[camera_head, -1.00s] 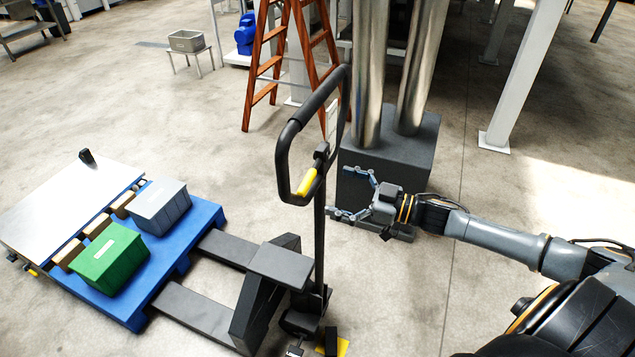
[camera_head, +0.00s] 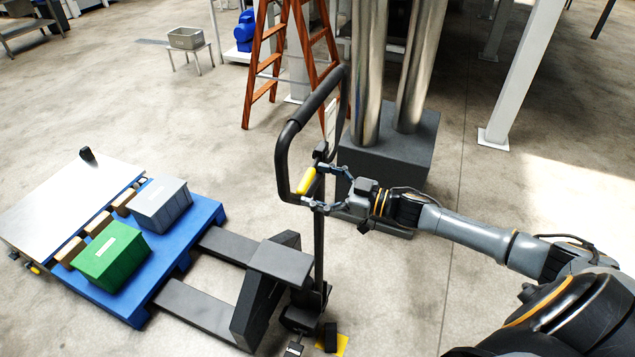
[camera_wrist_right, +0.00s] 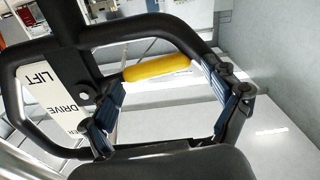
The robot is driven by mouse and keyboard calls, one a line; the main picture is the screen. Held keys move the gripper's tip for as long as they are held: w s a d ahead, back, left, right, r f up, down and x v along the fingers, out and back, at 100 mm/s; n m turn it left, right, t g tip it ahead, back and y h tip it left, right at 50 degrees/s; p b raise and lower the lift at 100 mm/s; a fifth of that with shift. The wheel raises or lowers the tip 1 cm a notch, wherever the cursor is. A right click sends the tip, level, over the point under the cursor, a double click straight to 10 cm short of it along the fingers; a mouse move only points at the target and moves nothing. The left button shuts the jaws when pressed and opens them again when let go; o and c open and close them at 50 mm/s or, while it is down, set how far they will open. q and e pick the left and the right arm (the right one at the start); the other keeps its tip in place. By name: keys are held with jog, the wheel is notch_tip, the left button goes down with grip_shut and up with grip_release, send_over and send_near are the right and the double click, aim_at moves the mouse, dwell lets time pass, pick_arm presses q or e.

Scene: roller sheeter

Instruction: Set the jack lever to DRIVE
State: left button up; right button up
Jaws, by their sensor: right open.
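The jack lever is a yellow grip (camera_head: 306,181) inside the black loop handle (camera_head: 283,150) of the pallet jack. My right gripper (camera_head: 318,188) is open, with its fingers reaching to either side of the handle post by the lever. In the right wrist view the yellow lever (camera_wrist_right: 157,68) runs across between the open fingers (camera_wrist_right: 165,105), with its right end close to one finger; I cannot tell if they touch. A white label (camera_wrist_right: 55,88) beside the lever's pivot reads LIFT and DRIVE. My left gripper is not in view.
The jack's forks (camera_head: 190,308) point to a blue pallet (camera_head: 205,215) carrying a green bin (camera_head: 110,257) and a grey bin (camera_head: 160,205). A dark block (camera_head: 420,150) with metal pipes stands behind my right gripper. An orange ladder (camera_head: 268,75) stands behind the handle.

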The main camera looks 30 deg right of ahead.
jog(key=shift+s+d+r, duration=0.25)
jog(key=shift+d+r, duration=0.15)
jog(key=shift+r, duration=0.15)
grip_shut()
jog(key=shift+w, duration=0.15)
jog(key=shift+r, duration=0.1)
notch_tip(320, 180, up, 3)
jog(key=m+p, duration=0.4)
jog(key=shift+w+d+r+m+p, duration=0.1)
jog(key=shift+w+r+m+p, duration=0.05)
jog(key=shift+m+p, duration=0.15)
jog(key=c, duration=1.2)
grip_release()
